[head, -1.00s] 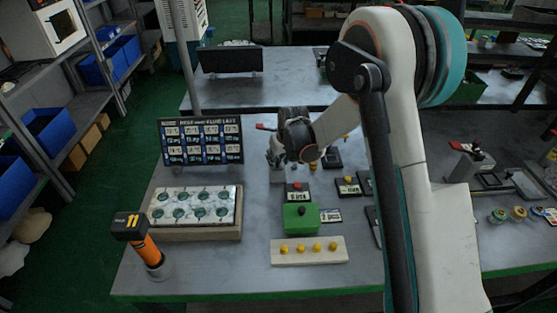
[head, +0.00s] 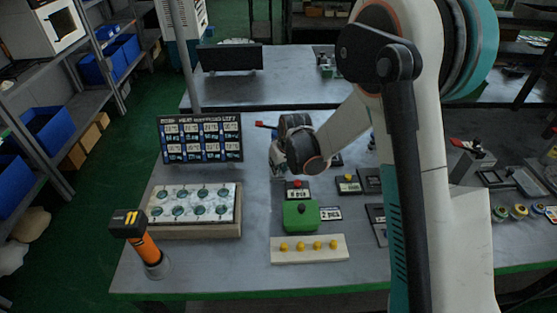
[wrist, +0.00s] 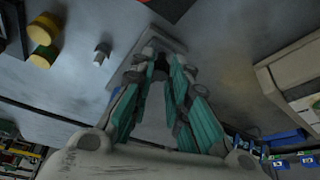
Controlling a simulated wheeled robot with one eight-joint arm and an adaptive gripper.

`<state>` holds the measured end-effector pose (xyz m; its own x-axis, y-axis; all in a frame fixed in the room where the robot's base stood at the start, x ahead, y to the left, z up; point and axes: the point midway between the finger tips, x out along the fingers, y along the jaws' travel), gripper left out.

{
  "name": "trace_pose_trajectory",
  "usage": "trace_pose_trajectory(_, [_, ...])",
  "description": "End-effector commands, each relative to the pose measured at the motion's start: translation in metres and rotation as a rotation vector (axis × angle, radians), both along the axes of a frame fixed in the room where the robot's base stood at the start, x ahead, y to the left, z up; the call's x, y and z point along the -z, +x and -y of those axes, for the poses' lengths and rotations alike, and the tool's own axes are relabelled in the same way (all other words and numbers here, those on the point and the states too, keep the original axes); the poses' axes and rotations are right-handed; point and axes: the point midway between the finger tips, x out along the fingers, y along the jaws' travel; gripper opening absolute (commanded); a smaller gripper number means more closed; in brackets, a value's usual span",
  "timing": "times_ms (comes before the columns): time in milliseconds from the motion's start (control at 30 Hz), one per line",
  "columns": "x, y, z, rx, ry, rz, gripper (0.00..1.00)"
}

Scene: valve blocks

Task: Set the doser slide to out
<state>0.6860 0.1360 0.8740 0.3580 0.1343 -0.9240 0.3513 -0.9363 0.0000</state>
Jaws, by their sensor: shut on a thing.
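In the wrist view, my gripper (wrist: 162,75) has its teal-and-grey fingers closed around a small dark piece, which looks like the doser slide's knob (wrist: 160,67). The knob is mostly hidden between the fingertips. It stands at a narrow grey plate (wrist: 168,37) on the bench. In the head view, my gripper (head: 279,160) is low over the bench, just behind the red button. There my own wrist hides the knob and most of the plate. I cannot read the slide's position.
A green block (head: 301,216) with a dark knob and a red button (head: 297,184) stand in front of my gripper. A strip with yellow pegs (head: 308,250) lies nearer. A tray of round pads (head: 195,231) and a display board (head: 201,139) are left. A red lever (head: 266,125) stands behind.

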Motion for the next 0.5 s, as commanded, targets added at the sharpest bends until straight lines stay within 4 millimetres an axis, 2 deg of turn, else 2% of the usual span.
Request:
trace_pose_trajectory(67, [0.0003, -0.0060, -0.0001, 0.000, 0.000, -0.001, 0.00])
trace_pose_trajectory(300, [0.0003, -0.0076, -0.0002, 0.000, -0.001, -0.004, 0.00])
trace_pose_trajectory(333, [0.0003, -0.0077, -0.0002, 0.000, -0.001, -0.004, 0.20])
trace_pose_trajectory(400, [0.0004, -0.0076, -0.0003, 0.000, -0.001, -0.004, 0.36])
trace_pose_trajectory(500, [0.0001, -0.0068, -0.0002, 0.000, 0.000, -0.002, 0.36])
